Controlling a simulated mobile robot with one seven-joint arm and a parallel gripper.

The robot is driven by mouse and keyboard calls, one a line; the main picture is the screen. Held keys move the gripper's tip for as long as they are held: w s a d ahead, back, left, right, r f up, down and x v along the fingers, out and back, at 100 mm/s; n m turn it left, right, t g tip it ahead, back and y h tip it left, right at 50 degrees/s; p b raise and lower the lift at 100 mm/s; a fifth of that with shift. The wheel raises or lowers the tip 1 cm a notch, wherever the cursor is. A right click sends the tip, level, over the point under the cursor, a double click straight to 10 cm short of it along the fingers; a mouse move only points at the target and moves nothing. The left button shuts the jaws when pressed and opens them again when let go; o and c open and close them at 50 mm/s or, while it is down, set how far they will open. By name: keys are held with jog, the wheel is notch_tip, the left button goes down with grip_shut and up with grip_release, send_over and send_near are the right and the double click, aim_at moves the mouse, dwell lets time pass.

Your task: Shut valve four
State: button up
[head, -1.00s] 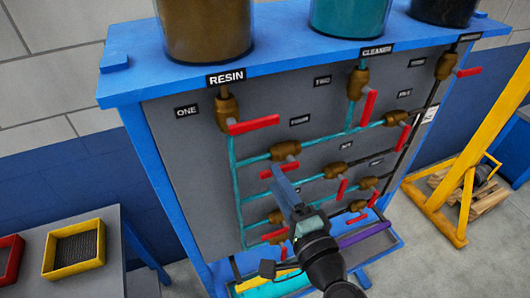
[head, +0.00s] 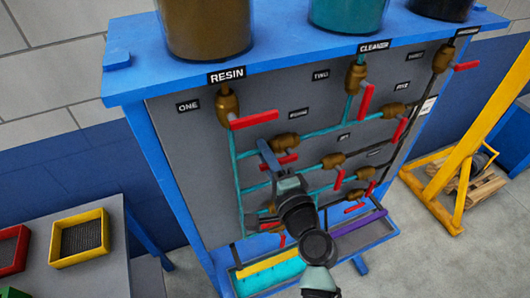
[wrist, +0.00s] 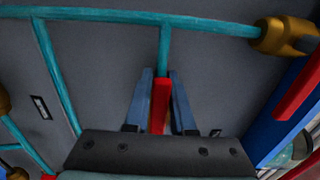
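The label reading four (head: 298,114) is blurred. Just below it is a brass valve (head: 287,140) on a teal pipe, with a red lever (head: 285,160) lying roughly along the pipe. My gripper (head: 264,148) is at this lever, its blue-grey finger covering part of it. In the wrist view my gripper (wrist: 162,95) has one finger on each side of a red lever (wrist: 160,105). The fingers look open, with narrow dark gaps beside the lever; contact is not clear. A teal pipe runs on from the lever's far end. The brass body there is hidden.
Other brass valves with red levers surround it, including valve one (head: 228,108) above left and another valve (head: 333,161) below right. A blue tray (head: 236,284) with coloured bars lies below. A yellow frame (head: 470,140) stands right, a grey table (head: 95,270) left.

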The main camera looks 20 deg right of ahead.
grip_shut()
dwell(1.1)
